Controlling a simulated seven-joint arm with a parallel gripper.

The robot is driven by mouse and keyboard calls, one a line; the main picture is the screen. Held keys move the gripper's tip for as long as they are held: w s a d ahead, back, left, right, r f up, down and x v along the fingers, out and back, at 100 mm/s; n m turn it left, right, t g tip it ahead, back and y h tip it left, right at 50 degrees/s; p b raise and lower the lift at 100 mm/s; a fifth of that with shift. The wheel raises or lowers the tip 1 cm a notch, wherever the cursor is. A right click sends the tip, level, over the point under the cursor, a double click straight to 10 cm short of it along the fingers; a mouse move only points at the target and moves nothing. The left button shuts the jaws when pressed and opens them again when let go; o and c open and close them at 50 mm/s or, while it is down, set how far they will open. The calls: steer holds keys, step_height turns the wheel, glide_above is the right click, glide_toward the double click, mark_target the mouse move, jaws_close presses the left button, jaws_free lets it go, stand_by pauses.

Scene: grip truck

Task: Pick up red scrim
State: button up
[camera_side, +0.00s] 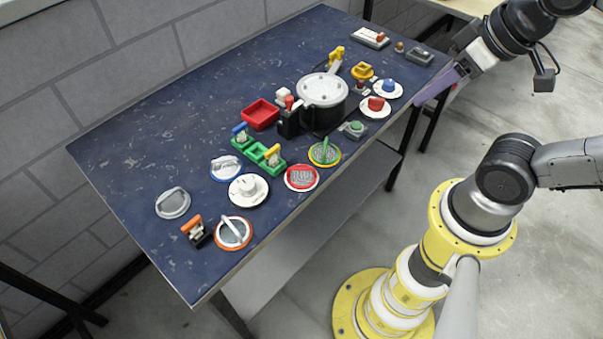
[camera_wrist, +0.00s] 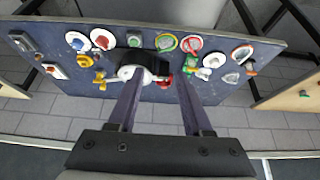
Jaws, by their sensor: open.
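The red scrim (camera_side: 301,178) appears to be the round disc with a red rim and a mesh-like face, lying near the table's front edge in the side view. It also shows in the wrist view (camera_wrist: 192,44), near the far edge of the table. My gripper (camera_side: 422,101) is at the table's right end in the side view, well apart from the scrim. In the wrist view my gripper (camera_wrist: 158,82) has its two purple fingers spread with nothing held between them. The scrim is uncovered.
A red tray (camera_side: 260,115) lies behind. The table's back left is clear.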

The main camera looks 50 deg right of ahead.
steer(key=o, duration=0.8)
